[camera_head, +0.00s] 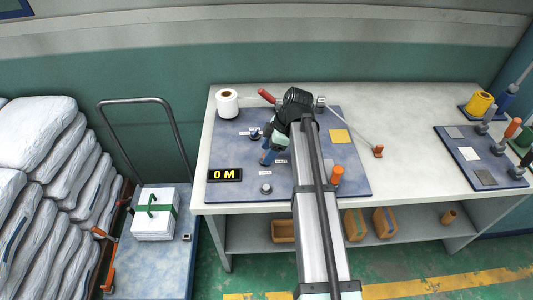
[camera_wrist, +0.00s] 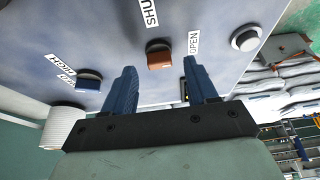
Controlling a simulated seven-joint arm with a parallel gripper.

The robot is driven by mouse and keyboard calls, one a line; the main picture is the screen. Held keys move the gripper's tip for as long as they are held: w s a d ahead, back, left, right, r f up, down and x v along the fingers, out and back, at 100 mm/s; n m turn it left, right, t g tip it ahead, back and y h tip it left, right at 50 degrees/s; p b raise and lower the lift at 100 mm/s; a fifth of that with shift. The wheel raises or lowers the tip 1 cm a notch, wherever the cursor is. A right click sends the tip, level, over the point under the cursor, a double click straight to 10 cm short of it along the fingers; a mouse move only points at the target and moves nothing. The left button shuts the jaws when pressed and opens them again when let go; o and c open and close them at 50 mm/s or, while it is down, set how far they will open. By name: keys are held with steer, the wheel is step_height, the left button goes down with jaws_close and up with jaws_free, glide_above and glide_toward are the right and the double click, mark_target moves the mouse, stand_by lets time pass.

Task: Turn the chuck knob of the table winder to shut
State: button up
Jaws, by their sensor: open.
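The chuck knob (camera_wrist: 160,55), orange-brown on a dark base, sits on the blue-grey panel of the table winder (camera_head: 230,150) between labels reading SHUT and OPEN. Which label it points at is not clear. My gripper (camera_wrist: 160,64) is open, its two blue fingers apart, one to each side of the knob in the wrist view. No contact with the knob shows. In the head view my gripper (camera_head: 267,157) is low over the left half of the panel, and the knob cannot be made out there.
A blue knob (camera_wrist: 89,80) with a HIGH label is left of the fingers, and a white round button (camera_wrist: 245,38) is to the right. The panel also carries a 0 M display (camera_head: 225,175), a yellow square (camera_head: 340,136) and an orange post (camera_head: 337,174). A white roll (camera_head: 227,102) stands behind.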

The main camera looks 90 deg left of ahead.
steer(key=shift+x, duration=0.9)
steer(key=shift+c, duration=0.2)
steer(key=c, duration=1)
